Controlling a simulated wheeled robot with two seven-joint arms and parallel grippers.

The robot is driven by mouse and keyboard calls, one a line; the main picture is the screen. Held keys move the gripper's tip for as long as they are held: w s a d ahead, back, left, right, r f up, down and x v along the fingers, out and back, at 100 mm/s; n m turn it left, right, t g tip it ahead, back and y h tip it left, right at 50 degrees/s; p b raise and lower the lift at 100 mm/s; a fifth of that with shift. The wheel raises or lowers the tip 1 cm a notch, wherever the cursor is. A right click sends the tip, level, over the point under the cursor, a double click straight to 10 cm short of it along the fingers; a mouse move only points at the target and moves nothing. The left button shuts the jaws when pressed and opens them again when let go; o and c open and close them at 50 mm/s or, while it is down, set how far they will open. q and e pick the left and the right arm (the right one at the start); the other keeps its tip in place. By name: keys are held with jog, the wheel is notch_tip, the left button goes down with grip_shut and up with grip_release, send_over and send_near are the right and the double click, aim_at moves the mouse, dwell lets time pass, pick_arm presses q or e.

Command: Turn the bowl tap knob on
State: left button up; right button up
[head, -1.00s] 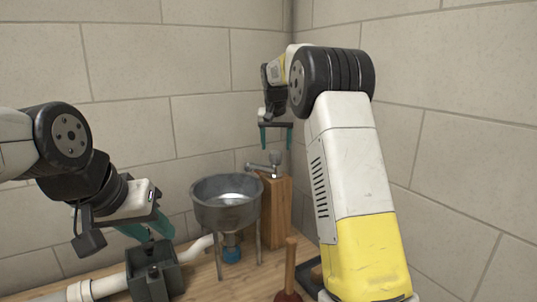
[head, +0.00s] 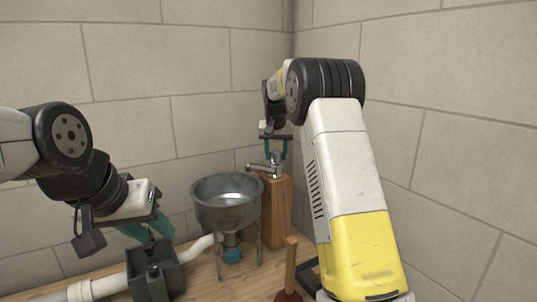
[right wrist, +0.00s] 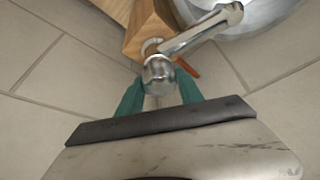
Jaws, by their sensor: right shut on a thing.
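The metal tap (head: 258,167) stands on a wooden post behind the bowl, its spout reaching left over the bowl's rim. Its round knob (right wrist: 160,76) shows in the right wrist view between the green fingers of my right gripper (right wrist: 160,88). My right gripper (head: 276,152) comes down from above in the head view and is shut on the knob. The metal bowl (head: 227,201) stands on thin legs to the left of the post. My left gripper (head: 150,231) is low on the left, just above a dark grey vise-like block (head: 154,275); its finger gap is unclear.
The wooden post (head: 277,215) rises right of the bowl. A white pipe (head: 112,284) runs along the wooden bench at the left. A plunger with a wooden handle (head: 291,262) stands at the front. Tiled walls close off the back and right.

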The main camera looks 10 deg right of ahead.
jog(key=shift+n, duration=0.3)
jog(key=n+y, duration=0.1)
jog(key=n, duration=0.2)
jog(key=shift+d+n+y, duration=0.15)
jog(key=shift+n+y, duration=0.25)
jog(key=n+y, duration=0.1)
jog(key=n, duration=0.1)
jog(key=shift+n, duration=0.4)
jog(key=n+g+y, duration=0.1)
jog(key=n, duration=0.2)
jog(key=shift+n+g+y, duration=0.5)
jog(key=shift+n+y, duration=0.1)
jog(key=shift+n, duration=1.4)
jog(key=shift+r, duration=0.1)
jog(key=o, duration=1.4)
